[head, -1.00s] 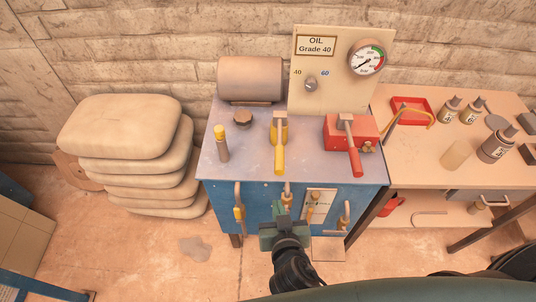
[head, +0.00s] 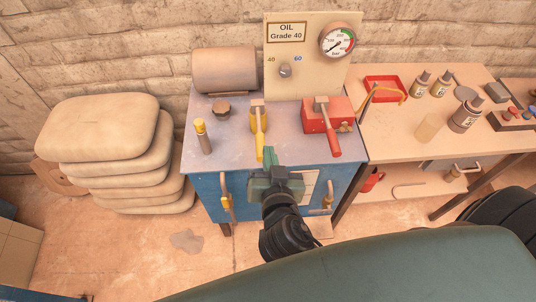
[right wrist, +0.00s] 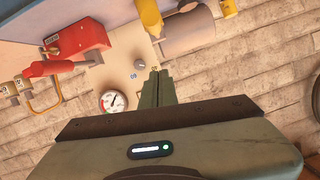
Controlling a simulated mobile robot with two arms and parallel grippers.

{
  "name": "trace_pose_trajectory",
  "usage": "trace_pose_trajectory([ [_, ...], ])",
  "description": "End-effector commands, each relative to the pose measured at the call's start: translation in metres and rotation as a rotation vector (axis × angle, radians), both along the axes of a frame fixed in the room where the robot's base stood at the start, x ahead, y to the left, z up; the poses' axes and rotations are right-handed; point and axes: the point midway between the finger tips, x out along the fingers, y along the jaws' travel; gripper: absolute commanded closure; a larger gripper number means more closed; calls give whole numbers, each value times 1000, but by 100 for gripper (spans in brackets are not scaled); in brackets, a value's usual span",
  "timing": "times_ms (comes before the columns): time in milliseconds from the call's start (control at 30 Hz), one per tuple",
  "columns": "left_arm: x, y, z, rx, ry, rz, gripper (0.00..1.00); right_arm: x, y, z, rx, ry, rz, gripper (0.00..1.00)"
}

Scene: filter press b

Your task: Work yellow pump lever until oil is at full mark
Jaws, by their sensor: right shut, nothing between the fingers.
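The yellow pump lever (head: 260,133) stands on a small yellow base at the middle of the blue bench top, its handle slanting toward the front edge. It also shows at the top of the right wrist view (right wrist: 150,15). My right gripper (head: 269,154) is shut and empty, just by the lever's lower end; I cannot tell whether they touch. Its green fingers (right wrist: 155,74) are together in the wrist view. No oil level mark can be made out. My left gripper is not in view.
A red pump with a red lever (head: 329,128) stands right of the yellow one. A yellow-capped post (head: 203,136) stands left, and a tank (head: 224,70) behind. Hooked handles hang on the bench front. Sacks (head: 110,150) are piled at left; a bottle table adjoins at right.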

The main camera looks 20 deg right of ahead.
Motion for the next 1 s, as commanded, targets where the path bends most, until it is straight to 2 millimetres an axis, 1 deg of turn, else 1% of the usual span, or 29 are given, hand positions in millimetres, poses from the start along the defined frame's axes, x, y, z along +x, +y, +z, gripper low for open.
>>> trace_pose_trajectory([
  [33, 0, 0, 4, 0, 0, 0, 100, 12, -2, 0, -5, -4, 2, 100],
  [100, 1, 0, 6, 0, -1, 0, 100, 26, -6, -5, -4, -4, 0, 100],
  [333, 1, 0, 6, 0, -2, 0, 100, 71, -17, -22, -5, -2, 1, 100],
  [400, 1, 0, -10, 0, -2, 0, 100, 69, -13, -42, -1, 2, 2, 100],
  [500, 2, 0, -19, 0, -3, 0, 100, 68, -11, -53, -2, 1, 2, 100],
  [600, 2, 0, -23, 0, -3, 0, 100, 68, -9, -59, -1, 1, 3, 100],
  [733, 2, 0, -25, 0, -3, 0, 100, 67, -7, -62, -1, 1, 3, 100],
  [1000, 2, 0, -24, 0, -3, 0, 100, 67, -7, -62, 0, 1, 1, 100],
])
